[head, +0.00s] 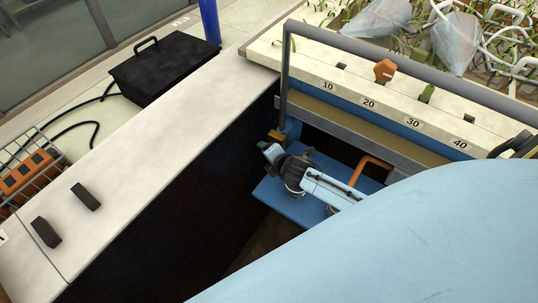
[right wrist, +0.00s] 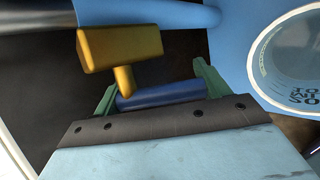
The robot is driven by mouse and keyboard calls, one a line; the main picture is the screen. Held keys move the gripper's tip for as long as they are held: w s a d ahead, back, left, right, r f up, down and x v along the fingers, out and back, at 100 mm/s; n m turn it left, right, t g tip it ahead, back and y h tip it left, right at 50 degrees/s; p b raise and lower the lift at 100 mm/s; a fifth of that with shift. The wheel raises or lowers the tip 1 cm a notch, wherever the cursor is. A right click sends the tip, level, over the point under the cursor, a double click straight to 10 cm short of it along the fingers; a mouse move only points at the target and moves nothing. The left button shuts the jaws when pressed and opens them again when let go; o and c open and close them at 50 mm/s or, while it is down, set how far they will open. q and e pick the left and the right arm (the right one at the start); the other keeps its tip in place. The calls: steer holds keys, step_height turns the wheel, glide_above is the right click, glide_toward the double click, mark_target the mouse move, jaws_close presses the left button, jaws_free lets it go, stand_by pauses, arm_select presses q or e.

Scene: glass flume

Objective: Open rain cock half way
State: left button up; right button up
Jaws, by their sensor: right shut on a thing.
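The rain cock has a yellow-brass body (right wrist: 120,48) with a short stem, and a dark blue lever (right wrist: 160,95) beside it. In the head view its brass part (head: 277,136) shows small at the foot of the grey rail. My right gripper (right wrist: 158,90) has its two green fingers at either end of the blue lever and is shut on it. In the head view the same gripper (head: 271,150) is at the cock, and its fingertips are too small to make out. How far the lever is turned I cannot tell. My left gripper is not in view.
A grey rail (head: 400,68) and a numbered cream ledge (head: 390,105) with an orange knob (head: 384,70) stand above the cock. A blue pipe (right wrist: 160,14) runs behind it. A white-rimmed round opening (right wrist: 290,65) is close at right. A blue shelf (head: 285,205) lies below.

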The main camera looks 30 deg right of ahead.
steer(key=shift+d, duration=0.1)
steer(key=o, duration=1.4)
steer(key=p+v, duration=0.3)
steer(key=v, duration=1)
steer(key=shift+r, duration=0.2)
steer(key=shift+s, duration=0.1)
